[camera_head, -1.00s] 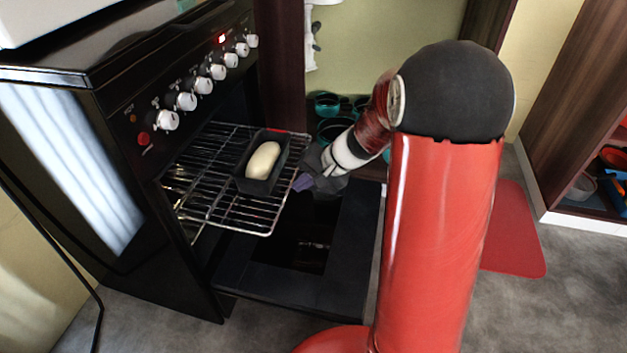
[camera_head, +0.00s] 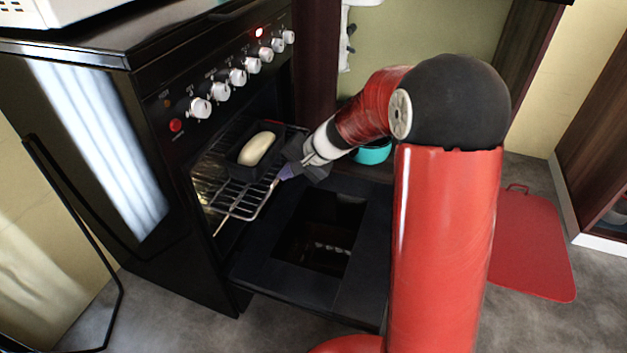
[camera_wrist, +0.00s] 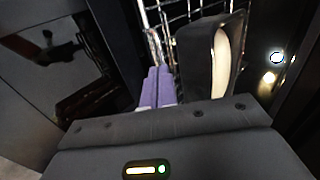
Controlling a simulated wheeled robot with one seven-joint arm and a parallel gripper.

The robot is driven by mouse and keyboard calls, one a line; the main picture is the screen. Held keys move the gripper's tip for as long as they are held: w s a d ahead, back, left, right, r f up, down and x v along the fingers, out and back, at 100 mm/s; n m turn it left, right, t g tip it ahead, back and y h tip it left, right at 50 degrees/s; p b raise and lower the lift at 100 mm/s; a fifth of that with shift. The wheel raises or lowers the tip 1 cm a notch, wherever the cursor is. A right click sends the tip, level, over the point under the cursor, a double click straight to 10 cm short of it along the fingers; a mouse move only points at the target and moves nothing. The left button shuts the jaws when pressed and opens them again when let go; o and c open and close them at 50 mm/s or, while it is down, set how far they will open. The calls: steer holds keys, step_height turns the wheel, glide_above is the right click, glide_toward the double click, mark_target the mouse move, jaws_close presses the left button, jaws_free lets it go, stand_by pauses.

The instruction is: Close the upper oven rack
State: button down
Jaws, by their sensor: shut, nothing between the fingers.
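The upper oven rack (camera_head: 226,196) is a wire grid, part of it inside the black oven and its front end sticking out over the open door. A dark loaf tin (camera_head: 237,163) with a pale loaf (camera_head: 257,149) sits on the rack. My gripper (camera_head: 282,175) is at the front right edge of the rack, its purple fingertips at the front bar. In the wrist view the purple fingers (camera_wrist: 157,88) are together beside the tin (camera_wrist: 193,70), with the rack's wires beyond. Whether the fingers touch the bar is hard to tell.
The oven door (camera_head: 290,280) hangs open below the rack. Control knobs (camera_head: 237,76) line the oven front above. A teal pot (camera_head: 372,152) stands in a cabinet behind my arm.

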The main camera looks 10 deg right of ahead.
mark_target(234, 159)
steer(key=w+a, duration=0.2)
steer(key=a, duration=0.2)
steer(key=w+a+p, duration=0.1)
steer(key=w+a, duration=0.2)
steer(key=a, duration=0.1)
steer(key=w+a+p, duration=0.1)
steer(key=w+a, duration=0.1)
steer(key=a, duration=0.2)
steer(key=shift+w+a, duration=0.2)
steer(key=shift+a, duration=0.2)
